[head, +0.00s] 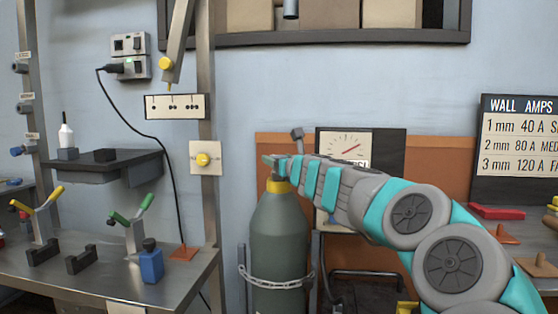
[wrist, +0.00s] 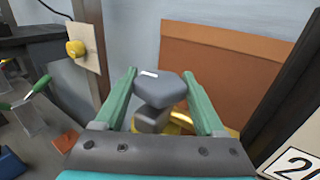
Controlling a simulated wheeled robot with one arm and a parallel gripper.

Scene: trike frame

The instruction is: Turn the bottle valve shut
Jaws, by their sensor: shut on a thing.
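The gas bottle (head: 278,235) is a tall green-grey cylinder held upright by a chain (head: 276,283). It has a yellow collar at its neck, which also shows in the wrist view (wrist: 180,124). The bottle valve (wrist: 172,88) is a grey knob with a small white mark on top. In the wrist view my gripper (wrist: 172,83) has its two green fingers on either side of the valve, shut on it. In the head view my gripper (head: 275,160) reaches in from the right over the bottle top and hides most of the valve.
A gauge (head: 344,146) on a panel stands behind my arm. A yellow button (head: 203,160) sits on the post left of the bottle. An orange-brown board (wrist: 220,75) is behind the valve.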

